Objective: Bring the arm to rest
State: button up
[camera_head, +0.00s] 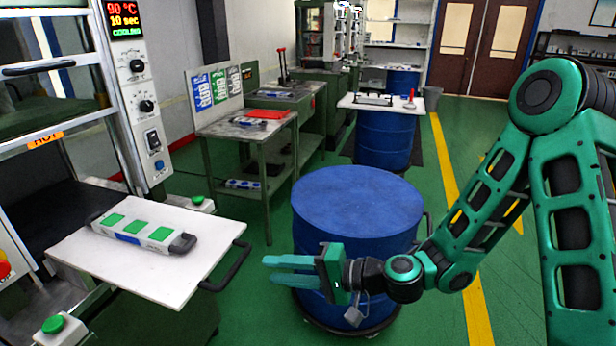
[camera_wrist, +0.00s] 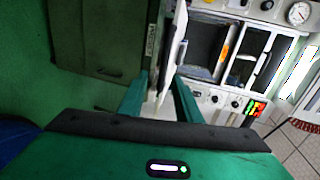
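My gripper (camera_head: 270,268) is at the end of my green arm, reaching left in front of the blue drum (camera_head: 358,205). Its two teal fingers are apart, with nothing seen between them. In the wrist view my gripper (camera_wrist: 160,88) shows two green fingers with a gap, facing the press and the edge of its white board (camera_wrist: 178,45). In the head view, a grey mould (camera_head: 140,232) with several green patches lies on the white board (camera_head: 180,281), left of my gripper and apart from it.
The press (camera_head: 131,80) stands at the left; its display shows 90 °C and cooling. The board's black handle (camera_head: 228,268) juts toward my gripper. A green workbench (camera_head: 236,130) and a second blue drum (camera_head: 385,139) stand farther back. Green floor (camera_head: 445,190) is clear at the right.

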jog(key=s+d+f+n+g+h, duration=0.15)
jog(key=d+h, duration=0.35)
jog(key=d, duration=0.9)
jog(key=d+f+n+h, duration=0.25)
jog(key=d+h, duration=0.35)
jog(key=d, duration=0.9)
jog(key=s+d+r+m+g+h, duration=0.1)
jog(key=s+d+r+m+h, duration=0.2)
jog(key=d, duration=0.4)
jog(key=s+d+r+m, duration=0.1)
jog(key=s+d+r, duration=0.2)
jog(key=s+d, duration=0.3)
jog(key=s+d+r+m+g, duration=0.1)
jog(key=s+d+r+m, duration=0.2)
jog(key=s+d, duration=0.4)
jog(key=s+r, duration=0.1)
jog(key=s, duration=0.2)
jog(key=shift+d+r+m+h, duration=0.2)
jog(key=shift+d+m+h, duration=0.1)
jog(key=shift+m, duration=0.1)
jog(key=shift+w+g, duration=0.1)
jog(key=shift+g, duration=0.25)
jog(key=shift+w+f, duration=0.25)
jog(key=shift+w, duration=0.25)
